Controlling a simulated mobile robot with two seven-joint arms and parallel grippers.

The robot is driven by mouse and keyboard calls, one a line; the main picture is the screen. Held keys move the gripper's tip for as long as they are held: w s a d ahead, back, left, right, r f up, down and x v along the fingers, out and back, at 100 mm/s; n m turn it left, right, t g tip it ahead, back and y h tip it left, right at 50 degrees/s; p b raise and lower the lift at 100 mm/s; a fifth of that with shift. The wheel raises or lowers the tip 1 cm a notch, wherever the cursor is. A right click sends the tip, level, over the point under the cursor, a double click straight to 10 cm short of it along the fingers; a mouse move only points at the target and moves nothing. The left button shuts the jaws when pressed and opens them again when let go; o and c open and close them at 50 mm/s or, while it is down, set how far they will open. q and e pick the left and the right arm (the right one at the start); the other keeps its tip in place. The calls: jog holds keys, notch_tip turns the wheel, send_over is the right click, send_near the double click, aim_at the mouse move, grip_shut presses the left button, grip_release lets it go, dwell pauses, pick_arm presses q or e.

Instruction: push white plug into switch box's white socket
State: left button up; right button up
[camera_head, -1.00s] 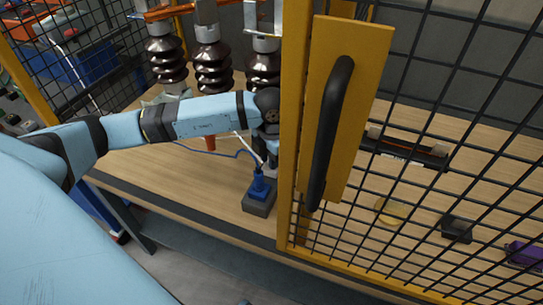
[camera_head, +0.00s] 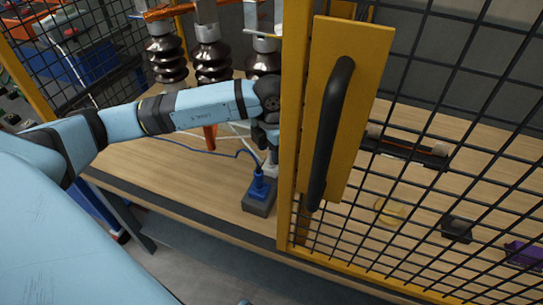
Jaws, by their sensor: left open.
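The dark grey switch box (camera_head: 258,205) sits on the wooden table near its front edge, left of the yellow post. A blue plug (camera_head: 258,186) with a blue cable stands upright in it. A small white piece (camera_head: 271,170), apparently the white plug, shows just behind the blue plug and below my left gripper. My left gripper (camera_head: 267,150) is open and points down beside the post. Its fingertips are small and dark, so I cannot tell whether they touch the white piece. The white socket is hidden or too small to make out. My right gripper is not in view.
A yellow door frame with a black handle (camera_head: 330,130) and black mesh stands close right of my left gripper. Dark ribbed insulators (camera_head: 212,60) stand behind my arm. A yellow disc (camera_head: 390,211) and a black block (camera_head: 457,228) lie behind the mesh. The table's front left is clear.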

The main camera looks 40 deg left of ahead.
pick_arm(q)
notch_tip(320, 180, up, 9)
jog(key=shift+r+p, duration=0.1)
jog(key=shift+p, duration=0.4)
jog(key=shift+r, duration=0.65)
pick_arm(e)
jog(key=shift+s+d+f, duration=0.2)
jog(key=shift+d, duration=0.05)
pick_arm(q)
jog(key=shift+s, duration=0.1)
